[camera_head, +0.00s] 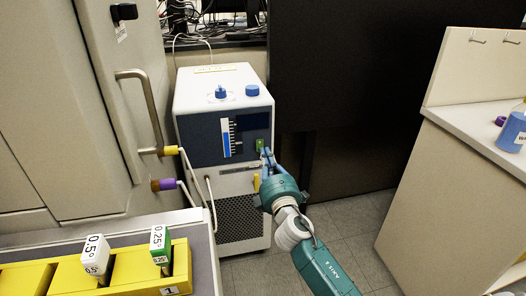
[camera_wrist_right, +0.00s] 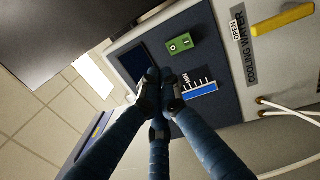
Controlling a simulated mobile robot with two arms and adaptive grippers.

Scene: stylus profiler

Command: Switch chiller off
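The chiller (camera_head: 210,88) is a white cabinet with a dark blue front panel, standing on the floor against the wall. Its small green switch (camera_head: 259,145) is at the right of the panel; it also shows in the right wrist view (camera_wrist_right: 181,44). I cannot tell which way the switch is set. My right gripper (camera_head: 266,152) is just below and in front of the switch. In the wrist view its blue fingers (camera_wrist_right: 161,75) are drawn together at the tips, empty, close beside the switch. Contact with the switch is not visible. My left gripper is not in view.
A yellow valve handle (camera_wrist_right: 283,19) sits beside a "COOLING WATER" label. Pale hoses run left from the chiller to the large cabinet (camera_head: 60,110). A yellow block rack (camera_head: 125,272) is at lower left. A white counter (camera_head: 480,130) stands right, with open floor between.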

